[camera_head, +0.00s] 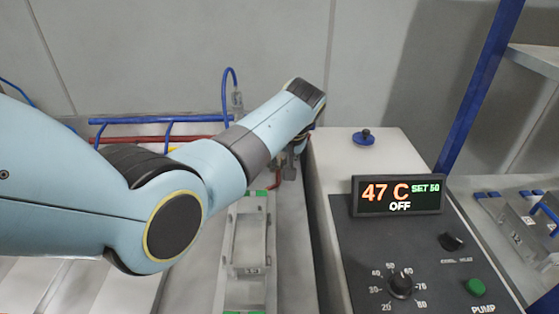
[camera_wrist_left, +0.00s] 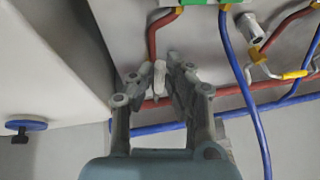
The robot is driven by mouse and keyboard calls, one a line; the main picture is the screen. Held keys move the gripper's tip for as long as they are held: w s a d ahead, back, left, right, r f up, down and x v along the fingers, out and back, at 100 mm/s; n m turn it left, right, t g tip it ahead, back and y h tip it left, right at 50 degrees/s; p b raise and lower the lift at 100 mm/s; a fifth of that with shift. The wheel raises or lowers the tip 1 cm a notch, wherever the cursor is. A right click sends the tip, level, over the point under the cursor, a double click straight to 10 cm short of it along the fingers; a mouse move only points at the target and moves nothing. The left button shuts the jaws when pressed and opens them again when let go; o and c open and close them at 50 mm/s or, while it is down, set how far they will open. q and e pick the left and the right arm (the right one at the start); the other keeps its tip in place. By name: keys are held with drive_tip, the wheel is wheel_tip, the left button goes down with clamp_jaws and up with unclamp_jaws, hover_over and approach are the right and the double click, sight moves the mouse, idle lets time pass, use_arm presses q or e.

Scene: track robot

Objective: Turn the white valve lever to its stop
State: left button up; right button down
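The white valve lever (camera_wrist_left: 159,76) shows in the left wrist view, standing up between my left gripper's fingertips near a red pipe. My left gripper (camera_wrist_left: 160,72) has its two fingers drawn in close on either side of the lever and appears shut on it. In the head view, my left gripper (camera_head: 298,152) is mostly hidden behind my own wrist, beside the left side of the control cabinet. The lever cannot be made out there. My right gripper is in neither view.
The control cabinet (camera_head: 375,147) stands right of the gripper, with a display (camera_head: 398,196) reading 47 C, SET 50, OFF. Red pipe (camera_wrist_left: 265,90), blue pipe (camera_wrist_left: 238,65) and a yellow-handled valve (camera_wrist_left: 294,74) lie close by. A grey wall (camera_head: 270,35) is behind.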

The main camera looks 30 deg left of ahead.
use_arm(q)
drive_tip(key=o, duration=0.4)
drive_tip(key=shift+w+a, duration=0.1)
drive_tip(key=v, duration=1.2)
